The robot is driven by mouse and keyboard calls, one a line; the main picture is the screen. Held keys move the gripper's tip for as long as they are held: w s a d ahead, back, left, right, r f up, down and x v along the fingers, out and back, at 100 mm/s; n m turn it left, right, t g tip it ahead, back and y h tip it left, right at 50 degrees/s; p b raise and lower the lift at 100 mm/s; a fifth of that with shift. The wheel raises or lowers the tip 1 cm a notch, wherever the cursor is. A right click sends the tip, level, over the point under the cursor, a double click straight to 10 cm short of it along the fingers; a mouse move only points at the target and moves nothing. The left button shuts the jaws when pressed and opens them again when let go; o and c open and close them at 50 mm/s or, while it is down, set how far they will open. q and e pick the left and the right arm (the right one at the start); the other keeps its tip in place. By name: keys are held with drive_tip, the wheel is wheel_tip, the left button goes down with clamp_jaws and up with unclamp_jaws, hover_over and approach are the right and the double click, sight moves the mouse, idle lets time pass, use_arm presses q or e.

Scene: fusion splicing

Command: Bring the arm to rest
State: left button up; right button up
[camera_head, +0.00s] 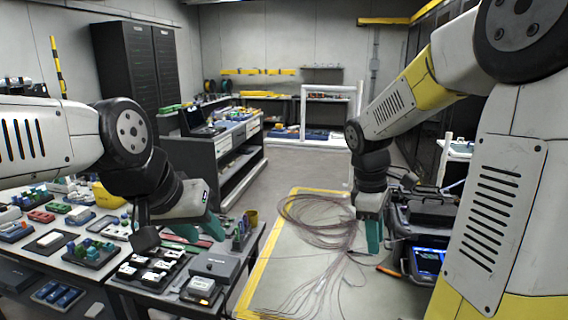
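My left arm comes in from the left, and my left gripper (198,230) hangs over the right part of the workbench. Its two teal fingertips stand apart, with nothing visible between them. My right arm comes in from the upper right, bent at the elbow. My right gripper (371,232) points down over the floor area with the loose cables (318,222), left of the dark case. Its teal fingers are seen nearly edge-on, so their gap cannot be made out. I see no object held in it.
The workbench (60,262) at left is crowded with small trays, devices and a grey box (214,265). A dark open case (425,225) with a lit screen stands at right. An orange tool (388,271) lies by the cables. A dark shelf bench (215,150) stands behind.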

drive_tip(key=s+a+r+m+t+y, duration=0.4)
drive_tip(key=s+a+r+m+t, duration=0.2)
drive_tip(key=s+r+m, duration=0.3)
drive_tip(key=shift+s+a+r+m, duration=0.15)
drive_tip(key=shift+s+a+m, duration=0.2)
drive_tip(key=shift+s+m, duration=0.7)
idle(0.8)
